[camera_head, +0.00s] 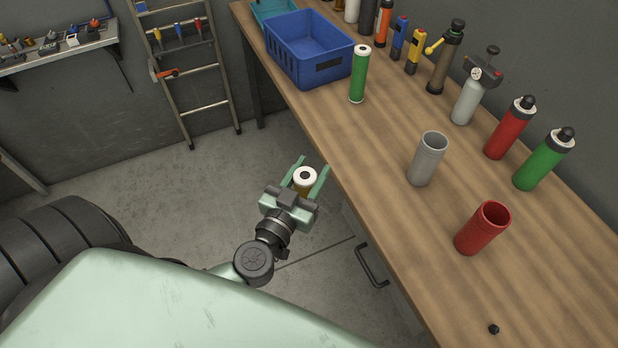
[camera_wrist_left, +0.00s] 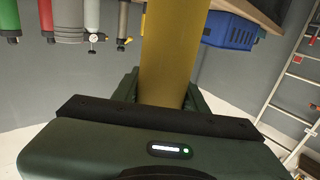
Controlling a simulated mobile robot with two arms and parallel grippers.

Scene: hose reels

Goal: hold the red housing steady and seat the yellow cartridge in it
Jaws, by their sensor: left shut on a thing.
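The red housing (camera_head: 478,232) is an open-topped red cup standing on the wooden bench, toward the near right in the head view. No gripper touches it. My left gripper (camera_head: 313,167) is shut on the yellow cartridge (camera_head: 301,190), beside the bench's near edge and over the floor. The cartridge's white top with a dark centre faces the head camera. Its yellow body fills the middle of the left wrist view (camera_wrist_left: 174,50), between the green fingers. The cartridge is well apart from the red housing, to its left. My right gripper is out of view.
A grey housing (camera_head: 427,160) stands on the bench left of the red one. A green cartridge (camera_head: 358,75) stands by a blue bin (camera_head: 312,55). Filled red and green cylinders line the back. A small black knob (camera_head: 493,329) lies near the front. A drawer handle (camera_head: 371,267) juts below.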

